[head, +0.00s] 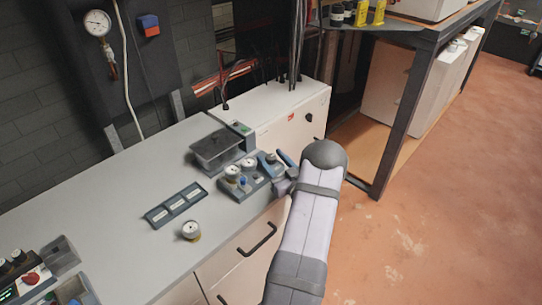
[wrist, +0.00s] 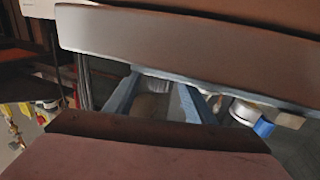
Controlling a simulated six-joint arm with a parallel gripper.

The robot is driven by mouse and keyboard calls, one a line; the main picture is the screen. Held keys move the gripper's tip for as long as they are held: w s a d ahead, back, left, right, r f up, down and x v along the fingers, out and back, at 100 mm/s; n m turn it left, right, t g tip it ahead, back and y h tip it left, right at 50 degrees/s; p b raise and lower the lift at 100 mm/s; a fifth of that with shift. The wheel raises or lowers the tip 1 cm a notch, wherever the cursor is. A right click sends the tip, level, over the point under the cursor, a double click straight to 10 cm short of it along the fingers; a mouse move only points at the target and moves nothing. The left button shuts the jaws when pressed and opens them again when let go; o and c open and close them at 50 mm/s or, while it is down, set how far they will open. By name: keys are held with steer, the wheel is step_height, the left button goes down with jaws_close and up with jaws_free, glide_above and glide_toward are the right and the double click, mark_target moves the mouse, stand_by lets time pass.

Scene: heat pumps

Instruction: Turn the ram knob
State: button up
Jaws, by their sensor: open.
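A grey block (head: 238,190) with several knobs stands on the grey bench top. Two white-topped knobs show on it, one at the left (head: 232,173) and one in the middle (head: 249,163). I can read no label that tells which is the ram knob. My gripper (head: 273,157) is open at the block's right end, its blue fingers apart. In the wrist view my gripper (wrist: 158,92) has a pale, round knob-like part (wrist: 153,106) between its fingers; whether they touch it I cannot tell.
A dark tray (head: 217,147) stands behind the block. A three-part panel (head: 176,204) and a loose round gauge-like piece (head: 191,230) lie to its left. A controller with a red knob (head: 32,278) is at the front left.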

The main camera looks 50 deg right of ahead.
steer(key=shift+w+d, duration=0.15)
steer(key=shift+w, duration=0.4)
steer(key=c, duration=1.1)
steer(key=shift+o, duration=0.2)
